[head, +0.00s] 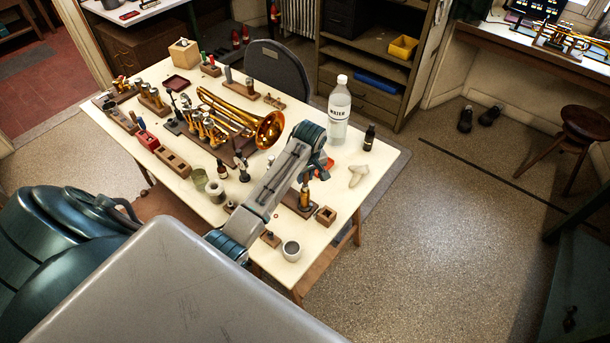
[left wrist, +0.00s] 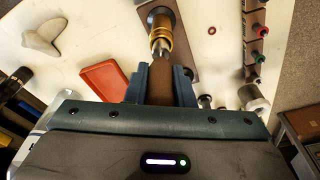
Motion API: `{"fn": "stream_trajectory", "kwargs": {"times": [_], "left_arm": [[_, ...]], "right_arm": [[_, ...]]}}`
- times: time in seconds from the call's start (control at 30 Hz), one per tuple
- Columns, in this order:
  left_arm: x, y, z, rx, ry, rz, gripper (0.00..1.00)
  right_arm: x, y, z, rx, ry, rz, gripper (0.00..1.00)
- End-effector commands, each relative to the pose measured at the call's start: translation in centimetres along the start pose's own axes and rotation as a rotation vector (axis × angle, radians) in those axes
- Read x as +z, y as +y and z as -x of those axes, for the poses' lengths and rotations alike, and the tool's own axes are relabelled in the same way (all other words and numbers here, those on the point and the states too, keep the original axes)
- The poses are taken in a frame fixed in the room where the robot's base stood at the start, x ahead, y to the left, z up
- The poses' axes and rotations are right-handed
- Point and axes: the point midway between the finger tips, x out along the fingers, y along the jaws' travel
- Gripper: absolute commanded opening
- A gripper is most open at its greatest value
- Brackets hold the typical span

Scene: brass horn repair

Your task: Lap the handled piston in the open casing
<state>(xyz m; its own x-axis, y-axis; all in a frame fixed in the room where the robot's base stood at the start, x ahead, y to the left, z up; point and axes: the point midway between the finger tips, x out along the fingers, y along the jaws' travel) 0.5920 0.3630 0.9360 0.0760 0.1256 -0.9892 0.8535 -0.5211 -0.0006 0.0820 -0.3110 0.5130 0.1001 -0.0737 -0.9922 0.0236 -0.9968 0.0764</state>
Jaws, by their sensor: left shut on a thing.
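My left gripper (head: 311,173) is over the front right part of the bench. In the left wrist view its two fingers (left wrist: 160,88) are shut on the brown wooden handle (left wrist: 160,78) of the handled piston. The handle ends in a narrow metal neck pointing at the brass casing (left wrist: 162,36). In the head view the brass casing (head: 305,196) stands upright on a wooden block (head: 297,207), just below the fingers. The piston's body is hidden, and I cannot tell how deep in the casing it sits. My right gripper is not in view.
A horn (head: 265,130) lies across the middle of the bench. A water bottle (head: 339,106), a dark bottle (head: 369,138) and a pale cloth-like lump (head: 357,176) stand behind the casing.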

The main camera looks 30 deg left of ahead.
Motion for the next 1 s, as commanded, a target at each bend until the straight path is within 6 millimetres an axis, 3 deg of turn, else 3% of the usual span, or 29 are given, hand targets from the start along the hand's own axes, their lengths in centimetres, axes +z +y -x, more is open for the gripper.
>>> {"fn": "stream_trajectory", "kwargs": {"times": [0.6,1.0], "left_arm": [[-0.5,0.0,3.1,0.045,0.003,-0.295,0.0],[-0.6,0.0,3.4,0.05,0.002,-0.327,0.0]], "right_arm": [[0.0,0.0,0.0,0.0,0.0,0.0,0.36],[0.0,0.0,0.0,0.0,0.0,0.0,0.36]]}}
